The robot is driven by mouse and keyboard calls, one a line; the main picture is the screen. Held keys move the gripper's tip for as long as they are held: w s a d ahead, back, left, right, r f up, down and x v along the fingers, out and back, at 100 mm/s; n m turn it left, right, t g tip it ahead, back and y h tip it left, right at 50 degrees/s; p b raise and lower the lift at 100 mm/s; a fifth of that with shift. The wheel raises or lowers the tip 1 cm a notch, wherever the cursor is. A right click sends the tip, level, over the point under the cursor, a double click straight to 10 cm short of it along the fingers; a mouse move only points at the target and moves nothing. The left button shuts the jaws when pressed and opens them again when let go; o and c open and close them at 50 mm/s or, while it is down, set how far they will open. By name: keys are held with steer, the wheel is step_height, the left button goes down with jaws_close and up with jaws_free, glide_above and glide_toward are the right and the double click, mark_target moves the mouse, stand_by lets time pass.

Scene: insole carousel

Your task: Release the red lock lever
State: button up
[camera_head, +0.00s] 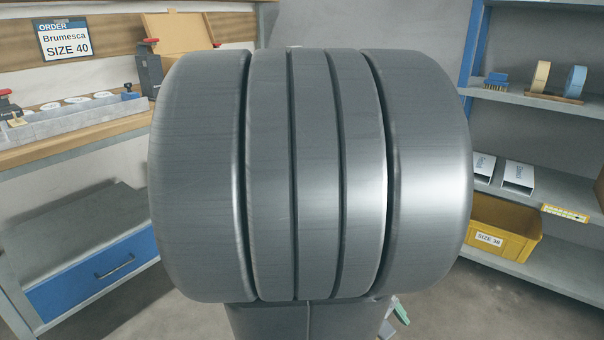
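A large grey ribbed cylindrical body, which looks like a link of my own arm, fills the middle of the head view and hides what is behind it. My gripper is not in view. No red lock lever can be made out for certain. A small red-topped black device (150,62) stands on the bench at the left, beside the grey body. Another red-topped part (7,100) shows at the far left edge. I cannot tell whether either is the lock lever.
A wooden bench (80,139) with a grey tray (75,119) is at left, above a blue drawer (95,275). An order sign (65,38) reads Brumesca SIZE 40. Shelves at right hold white boxes (517,178) and a yellow SIZE 38 bin (515,249).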

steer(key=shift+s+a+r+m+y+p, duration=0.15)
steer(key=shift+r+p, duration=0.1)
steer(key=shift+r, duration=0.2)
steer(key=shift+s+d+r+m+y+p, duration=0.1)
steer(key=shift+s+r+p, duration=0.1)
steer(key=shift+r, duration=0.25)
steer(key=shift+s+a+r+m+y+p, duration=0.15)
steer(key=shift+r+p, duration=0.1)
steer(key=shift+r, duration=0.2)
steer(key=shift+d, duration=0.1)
